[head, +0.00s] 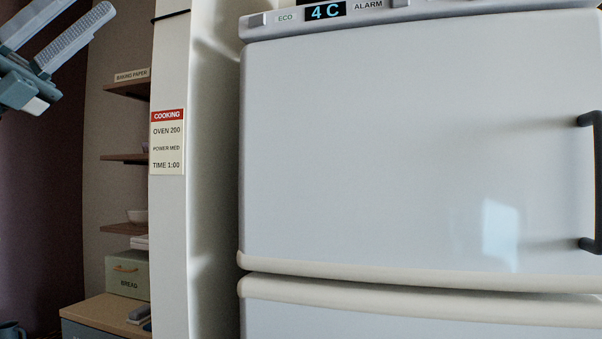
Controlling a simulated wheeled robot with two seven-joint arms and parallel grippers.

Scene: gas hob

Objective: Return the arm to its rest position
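My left gripper (84,8) is at the top left corner of the head view, raised and pointing up to the right. Its two fingers are apart with a gap between them, and nothing is held. It is in front of the dark wall, left of the shelves and clear of them. The top of one finger is cut off by the picture edge. My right gripper is not in view.
A large white fridge (400,150) with a dark handle (597,180) fills the right. A white panel (170,230) bears a cooking note (167,142). Behind it are shelves (127,158), and a bread box (127,273) on a counter (105,311). A mug (12,330) is bottom left.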

